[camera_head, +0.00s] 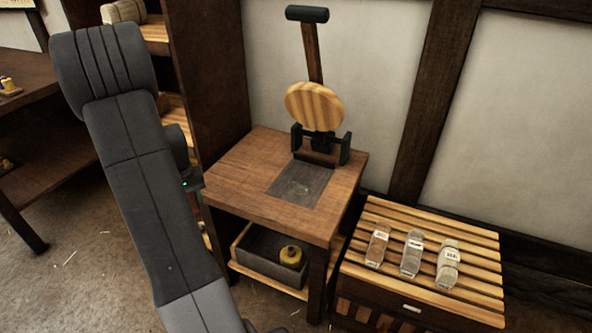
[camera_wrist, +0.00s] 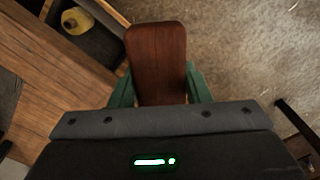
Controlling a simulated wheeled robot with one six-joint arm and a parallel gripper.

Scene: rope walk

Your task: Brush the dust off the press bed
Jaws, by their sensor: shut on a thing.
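The press bed (camera_head: 298,185) is a dark grey plate set into the top of a wooden stand, below the press. Pale specks of dust show on it. A grey corner of the bed (camera_wrist: 8,92) shows at the left edge of the wrist view. My gripper (camera_wrist: 158,88) is shut on the brush (camera_wrist: 157,55), whose reddish-brown wooden back with rounded corners shows between the green fingers. Its bristles are hidden. The brush is out over the floor, to one side of the stand. In the head view my arm hides the brush and fingers.
The press's round wooden plate (camera_head: 314,105) is tilted up, with a black-ended lever (camera_head: 309,45) behind it. A dark tray (camera_head: 262,262) with a yellow spool (camera_head: 291,255) sits on the lower shelf. A slatted crate (camera_head: 420,288) at right bears three labelled bottles (camera_head: 411,254). The stand's top (camera_head: 240,177) is clear.

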